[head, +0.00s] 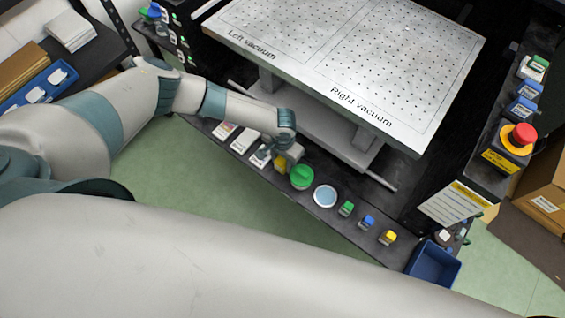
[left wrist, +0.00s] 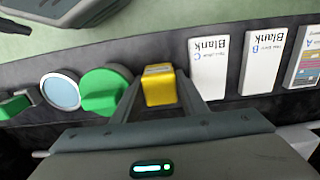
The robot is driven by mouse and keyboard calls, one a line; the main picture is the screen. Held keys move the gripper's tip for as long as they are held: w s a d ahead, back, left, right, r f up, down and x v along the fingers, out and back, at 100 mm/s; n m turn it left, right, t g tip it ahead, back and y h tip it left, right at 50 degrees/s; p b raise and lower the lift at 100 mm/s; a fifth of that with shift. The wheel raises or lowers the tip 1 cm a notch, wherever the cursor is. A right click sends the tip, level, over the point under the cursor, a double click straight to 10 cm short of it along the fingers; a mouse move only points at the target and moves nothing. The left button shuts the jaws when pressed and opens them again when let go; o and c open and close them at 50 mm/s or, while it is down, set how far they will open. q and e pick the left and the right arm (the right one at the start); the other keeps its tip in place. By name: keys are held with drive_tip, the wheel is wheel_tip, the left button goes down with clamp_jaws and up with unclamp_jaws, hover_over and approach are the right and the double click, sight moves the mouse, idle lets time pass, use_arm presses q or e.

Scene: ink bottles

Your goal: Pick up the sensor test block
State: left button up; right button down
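A small yellow block (left wrist: 159,88) with a grey label on its upper edge stands between the two fingers of my left gripper (left wrist: 158,82) in the left wrist view. I take it as the sensor test block, though I cannot read its label. The fingers lie along its left and right sides, very near or touching; I cannot tell if they clamp it. In the head view, my left gripper (head: 284,152) is over the narrow dark shelf, with part of the yellow block (head: 281,163) showing beside it. My right gripper is not in view.
A green round item (head: 302,177) and a blue-topped disc (head: 325,195) sit beside the block. White cards marked Blank (left wrist: 208,67) lie on its other side. Small colored bottles stand further along, ending near a blue bin (head: 432,263). The perforated vacuum table (head: 375,50) rises behind.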

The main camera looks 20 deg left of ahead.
sight(283, 160)
use_arm(q)
drive_tip(key=c, duration=0.7)
drive_tip(key=shift+r, duration=0.1)
drive_tip(key=shift+r, duration=0.65)
wheel_tip(283, 160, up, 7)
drive_tip(key=shift+r, duration=0.7)
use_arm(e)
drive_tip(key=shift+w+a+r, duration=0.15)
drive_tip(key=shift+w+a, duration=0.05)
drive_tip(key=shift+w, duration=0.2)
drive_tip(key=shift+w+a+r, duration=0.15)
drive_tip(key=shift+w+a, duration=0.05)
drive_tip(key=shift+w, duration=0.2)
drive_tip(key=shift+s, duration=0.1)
